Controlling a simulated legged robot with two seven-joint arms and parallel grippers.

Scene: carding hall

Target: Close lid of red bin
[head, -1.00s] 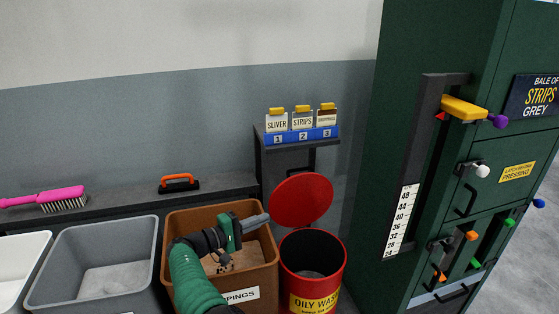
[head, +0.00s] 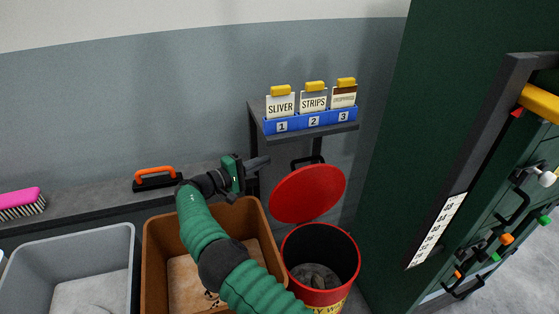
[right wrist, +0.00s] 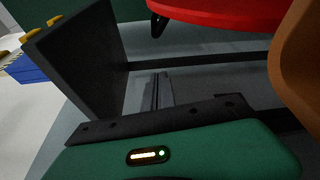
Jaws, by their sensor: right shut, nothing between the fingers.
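The red bin (head: 344,272) stands at the lower right of the head view, with grey waste inside. Its round red lid (head: 308,193) stands open, tilted up at the bin's back. The lid also shows at the top of the right wrist view (right wrist: 220,12). My right gripper (head: 262,162) is shut and empty, up and left of the lid, above the back edge of the brown bin. It looks apart from the lid. In the right wrist view its fingers (right wrist: 155,92) point toward a dark stand. My left gripper is not in view.
The brown bin (head: 153,258) is left of the red bin, under my right arm, beside a grey bin (head: 62,243). A dark shelf (head: 312,133) with a blue card holder (head: 310,122) rises behind the lid. A green press (head: 440,120) stands at the right.

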